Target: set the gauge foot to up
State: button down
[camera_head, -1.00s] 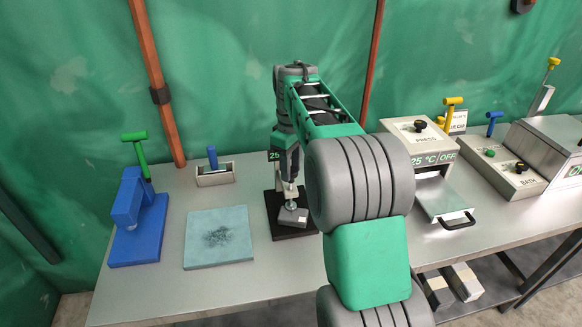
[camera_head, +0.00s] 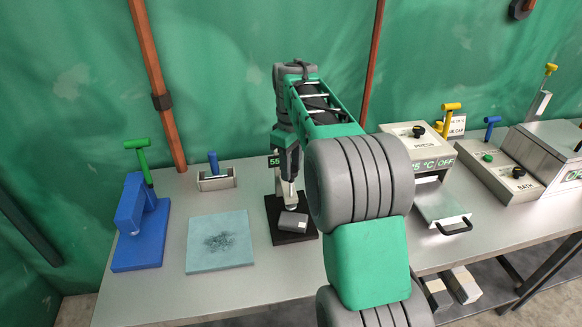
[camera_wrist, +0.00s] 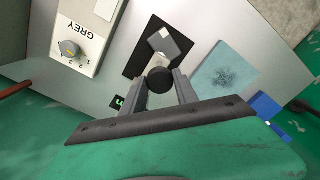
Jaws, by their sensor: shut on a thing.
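The gauge stands on a black base (camera_head: 283,240) with a small green-lit display (camera_head: 274,161) that reads about 55. A grey block (camera_head: 294,222) lies on the base and also shows in the wrist view (camera_wrist: 165,42). The pale gauge foot (camera_head: 290,198) is below my gripper, just above or against the block's back; I cannot tell if there is a gap. My gripper (camera_head: 288,172) is above the base. In the wrist view my gripper (camera_wrist: 160,76) is shut on a round black knob (camera_wrist: 160,82). My arm and gripper hide much of the gauge.
A teal pad (camera_head: 220,255) and a blue stand with green handle (camera_head: 140,215) are at left. A small metal holder (camera_head: 216,179) is behind. The press (camera_head: 418,150) is at right.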

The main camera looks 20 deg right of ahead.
jog(key=shift+r, duration=0.25)
jog(key=c, duration=1.2)
grip_release()
jog(key=shift+o, duration=1.2)
notch_tip(320, 180, up, 8)
jog(key=shift+f+b, duration=0.15)
jog(key=shift+b, duration=0.3)
